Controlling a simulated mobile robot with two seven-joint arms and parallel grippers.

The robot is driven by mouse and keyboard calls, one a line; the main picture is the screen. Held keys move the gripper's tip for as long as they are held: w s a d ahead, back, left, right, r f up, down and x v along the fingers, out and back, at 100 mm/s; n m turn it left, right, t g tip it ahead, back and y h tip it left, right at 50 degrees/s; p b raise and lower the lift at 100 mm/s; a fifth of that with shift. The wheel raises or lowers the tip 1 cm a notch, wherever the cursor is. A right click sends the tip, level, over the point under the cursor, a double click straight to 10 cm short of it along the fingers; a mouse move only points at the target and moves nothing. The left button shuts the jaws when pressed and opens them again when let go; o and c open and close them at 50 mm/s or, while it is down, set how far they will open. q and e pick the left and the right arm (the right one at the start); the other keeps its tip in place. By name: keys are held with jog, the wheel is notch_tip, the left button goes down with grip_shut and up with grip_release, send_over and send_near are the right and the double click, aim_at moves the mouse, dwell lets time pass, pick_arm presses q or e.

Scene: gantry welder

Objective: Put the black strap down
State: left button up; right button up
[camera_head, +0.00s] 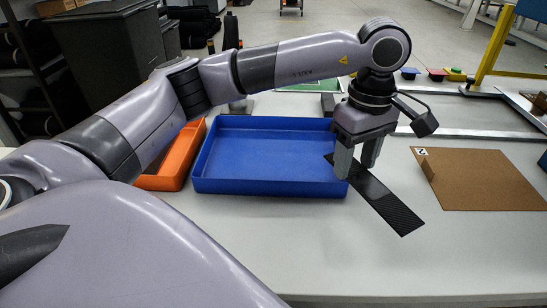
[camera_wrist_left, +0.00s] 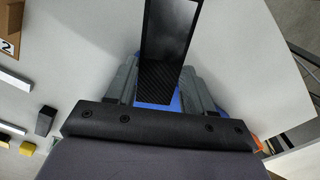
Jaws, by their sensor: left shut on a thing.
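The black strap (camera_head: 388,203) is a flat, dark strip with a woven carbon-like texture. In the head view it lies at a slant between the blue tray and the brown board. My left gripper (camera_head: 357,172) points down and is shut on the strap near its far end. In the left wrist view the strap (camera_wrist_left: 168,45) runs up from between the fingers of the gripper (camera_wrist_left: 165,90). The strap is close over the white table (camera_head: 300,235); I cannot tell whether it touches. My right gripper is not in view.
The empty blue tray (camera_head: 205,178) stands just left of the gripper, with an orange tray (camera_head: 178,160) beyond it. A brown board (camera_head: 485,180) with a small upright piece lies to the right. Coloured buttons (camera_head: 437,73) are at the back. The table front is clear.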

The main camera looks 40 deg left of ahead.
pick_arm(q)
jog(key=a+r+n, duration=0.5)
jog(key=a+n, duration=0.5)
jog(key=n, duration=0.1)
notch_tip(320, 180, up, 3)
jog(key=n, duration=1)
send_over(271, 174)
notch_tip(271, 174, down, 14)
jog(key=b, duration=0.4)
jog(key=shift+s+f, duration=0.1)
jog(key=shift+f, duration=2.7)
